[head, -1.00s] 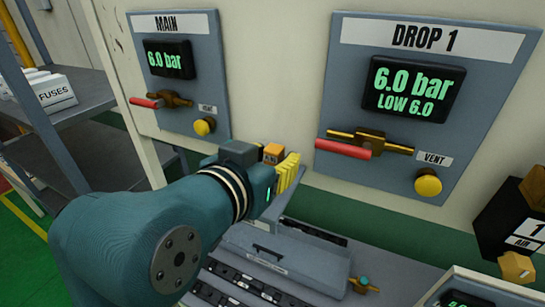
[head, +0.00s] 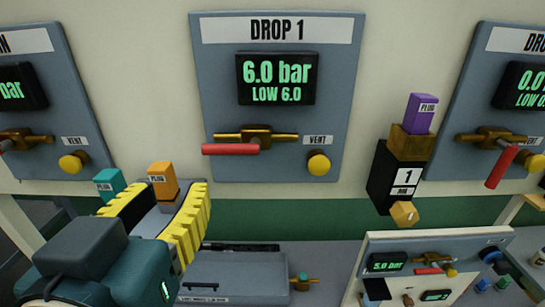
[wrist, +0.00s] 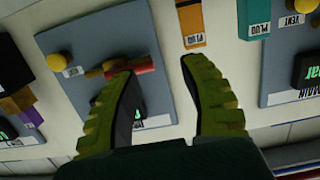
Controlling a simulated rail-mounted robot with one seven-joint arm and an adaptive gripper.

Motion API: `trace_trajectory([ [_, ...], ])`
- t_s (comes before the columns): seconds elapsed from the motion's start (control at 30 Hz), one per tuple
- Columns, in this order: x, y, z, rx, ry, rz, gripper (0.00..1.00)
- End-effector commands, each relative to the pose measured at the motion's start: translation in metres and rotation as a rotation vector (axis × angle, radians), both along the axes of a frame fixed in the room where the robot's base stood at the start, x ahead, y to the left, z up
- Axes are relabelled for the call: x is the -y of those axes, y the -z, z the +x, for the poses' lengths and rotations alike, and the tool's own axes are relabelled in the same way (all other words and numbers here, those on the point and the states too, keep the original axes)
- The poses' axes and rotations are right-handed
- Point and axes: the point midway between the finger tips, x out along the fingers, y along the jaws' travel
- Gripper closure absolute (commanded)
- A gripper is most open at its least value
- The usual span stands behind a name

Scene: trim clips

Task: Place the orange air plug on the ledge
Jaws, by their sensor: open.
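The orange air plug (head: 163,182) stands upright, its label facing out, just beyond my gripper (head: 172,190) in the head view. In the wrist view, the orange plug (wrist: 190,22) is ahead of the right fingertip, apart from the gripper (wrist: 157,68). A teal plug (head: 111,184) stands left of the orange one, and also shows in the wrist view (wrist: 254,18).
The DROP 1 panel (head: 278,150) with a red-handled valve (head: 230,149) is on the wall behind. A purple plug (head: 420,112) tops a black air block (head: 395,180) at right. A grey case (head: 235,275) lies on the bench below.

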Motion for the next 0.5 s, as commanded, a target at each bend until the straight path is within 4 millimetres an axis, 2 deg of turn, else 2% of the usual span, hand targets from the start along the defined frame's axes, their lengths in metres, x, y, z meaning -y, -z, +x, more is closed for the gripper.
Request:
trace_trajectory([
  [0.03, 0.034, 0.012, 0.013, 0.065, 0.021, -0.009, 0.56],
  [0.1, 0.077, 0.021, 0.02, 0.178, 0.02, -0.011, 0.56],
  [0.17, 0.111, 0.025, 0.014, 0.272, 0.019, -0.008, 0.56],
  [0.23, 0.142, 0.028, -0.001, 0.367, 0.019, 0.0, 0.56],
  [0.33, 0.167, 0.026, -0.022, 0.459, 0.016, 0.013, 0.56],
  [0.5, 0.174, 0.023, -0.031, 0.498, 0.011, 0.02, 0.56],
])
